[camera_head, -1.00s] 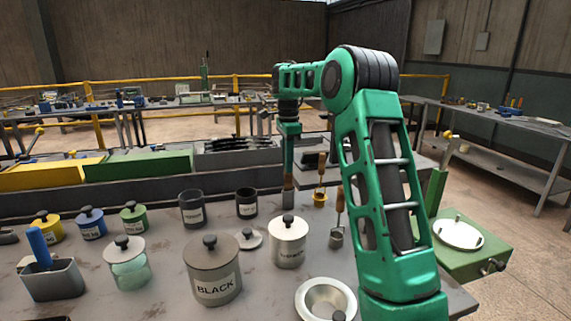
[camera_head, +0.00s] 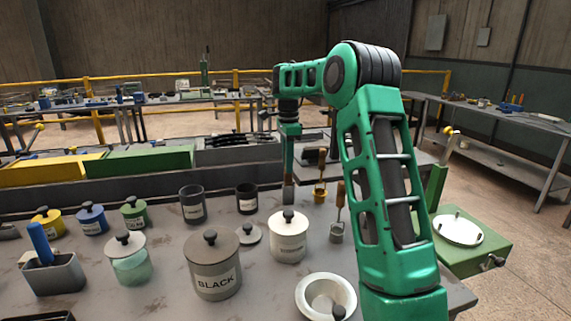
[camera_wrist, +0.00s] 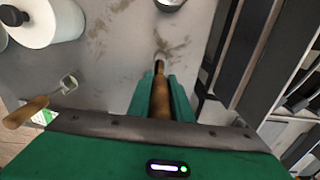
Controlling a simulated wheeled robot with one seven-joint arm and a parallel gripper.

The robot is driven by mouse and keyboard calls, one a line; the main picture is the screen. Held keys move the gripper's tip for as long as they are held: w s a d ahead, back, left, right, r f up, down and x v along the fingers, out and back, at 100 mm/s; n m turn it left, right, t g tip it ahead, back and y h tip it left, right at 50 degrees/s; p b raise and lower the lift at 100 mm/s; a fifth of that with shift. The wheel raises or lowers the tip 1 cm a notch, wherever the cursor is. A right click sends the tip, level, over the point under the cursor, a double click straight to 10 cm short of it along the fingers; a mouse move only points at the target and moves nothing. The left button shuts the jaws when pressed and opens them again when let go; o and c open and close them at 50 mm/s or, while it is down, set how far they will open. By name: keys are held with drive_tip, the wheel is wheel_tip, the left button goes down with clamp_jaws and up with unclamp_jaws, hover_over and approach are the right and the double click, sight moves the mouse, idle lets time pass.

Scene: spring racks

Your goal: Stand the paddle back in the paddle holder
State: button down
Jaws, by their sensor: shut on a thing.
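My gripper (camera_head: 289,150) points down over the back of the grey bench, right of the dark cups. It is shut on a wooden-handled tool, which I take for the paddle (camera_wrist: 160,100). In the wrist view the brown handle runs between the green fingers and narrows to a pale tip. In the head view the paddle's lower end (camera_head: 288,194) hangs below the fingers; whether it touches the bench is unclear. Two open dark cups with unreadable labels, a larger one (camera_head: 192,205) and a smaller one (camera_head: 246,198), stand to its left. I cannot tell which vessel is the paddle holder.
A grey bin (camera_head: 55,278) with a blue-handled tool stands front left. Lidded pots, including one marked BLACK (camera_head: 213,277) and a white canister (camera_head: 289,240), fill the middle. A white bowl (camera_head: 325,295) is in front.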

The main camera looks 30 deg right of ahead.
drive_tip(key=shift+f, duration=0.9)
drive_tip(key=c, duration=1)
unclamp_jaws()
drive_tip(key=shift+c, duration=0.2)
drive_tip(key=shift+r, duration=0.1)
drive_tip(key=shift+r, duration=3.4)
